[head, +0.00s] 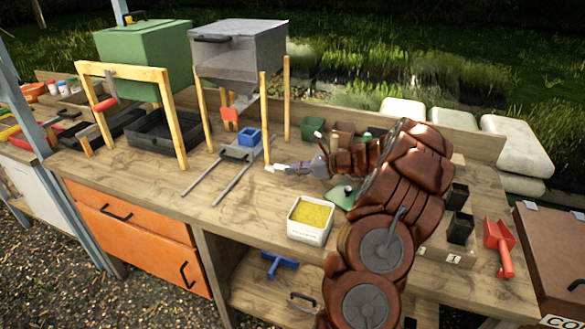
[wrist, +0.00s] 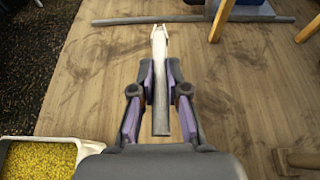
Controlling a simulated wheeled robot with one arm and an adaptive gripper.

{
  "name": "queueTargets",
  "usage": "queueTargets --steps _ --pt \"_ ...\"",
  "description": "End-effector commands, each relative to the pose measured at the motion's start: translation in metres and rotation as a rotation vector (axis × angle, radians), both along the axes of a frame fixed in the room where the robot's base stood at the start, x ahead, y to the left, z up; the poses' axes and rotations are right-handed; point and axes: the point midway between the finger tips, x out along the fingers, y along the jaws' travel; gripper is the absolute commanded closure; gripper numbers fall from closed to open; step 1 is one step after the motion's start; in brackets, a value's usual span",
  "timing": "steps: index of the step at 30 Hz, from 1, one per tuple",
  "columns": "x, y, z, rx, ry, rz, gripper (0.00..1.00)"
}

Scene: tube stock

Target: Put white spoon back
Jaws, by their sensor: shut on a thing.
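My gripper (head: 305,167) reaches out over the wooden bench, left of my arm and behind the white tub. In the wrist view my gripper (wrist: 160,78) is shut on the white spoon (wrist: 159,45), whose grey handle lies between the two purple-lined fingers. The spoon's pale end points away from my gripper, toward the metal rails. In the head view only a small pale tip of the white spoon (head: 270,168) shows beyond the fingers. I cannot tell how high it is above the bench.
A white tub (head: 308,235) of yellow grains stands at the bench front; its rim shows in the wrist view (wrist: 88,149). Metal rails (head: 233,184) with a blue container (head: 250,137) lie to the left below a grey hopper (head: 240,50).

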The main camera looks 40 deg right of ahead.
Motion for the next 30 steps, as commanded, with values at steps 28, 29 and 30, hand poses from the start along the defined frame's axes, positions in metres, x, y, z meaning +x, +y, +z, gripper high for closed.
queueTargets --steps 28,29,30 --pt "0.000 0.000 -0.064 0.000 0.000 0.000 1.00" --pt "0.000 0.000 -0.064 0.000 0.000 0.000 1.00" --pt "0.000 0.000 -0.063 0.000 0.000 0.000 1.00"
